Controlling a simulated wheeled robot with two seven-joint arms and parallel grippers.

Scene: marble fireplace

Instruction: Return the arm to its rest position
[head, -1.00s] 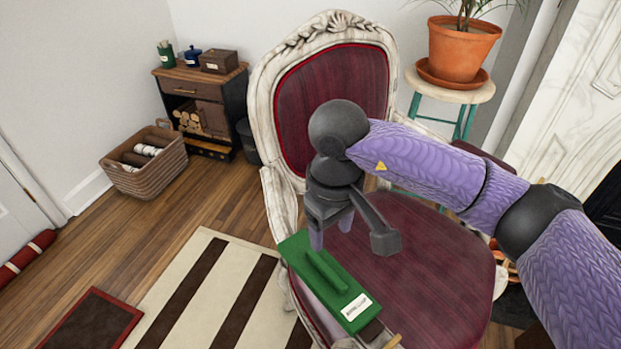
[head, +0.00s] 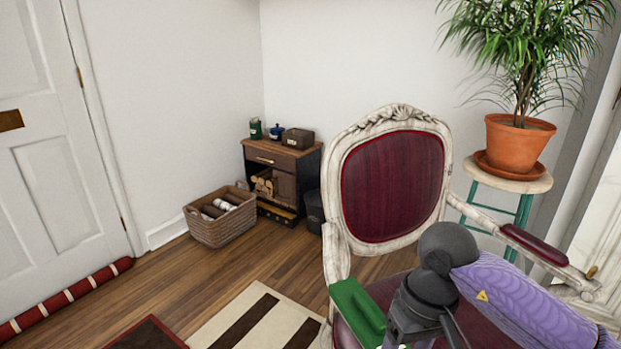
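My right arm comes in from the lower right of the head view, purple with dark joints. Its gripper (head: 425,335) is at the bottom edge, over the seat of the ornate armchair (head: 391,186). Its fingertips are cut off by the frame, so I cannot see whether they are open. My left gripper is out of view.
A potted plant (head: 515,143) stands on a stool (head: 507,178) behind the chair's right side. A small cabinet (head: 281,174) and a wicker basket (head: 221,216) stand by the back wall. A striped rug (head: 262,322) lies left of the chair. Wood floor between them is clear.

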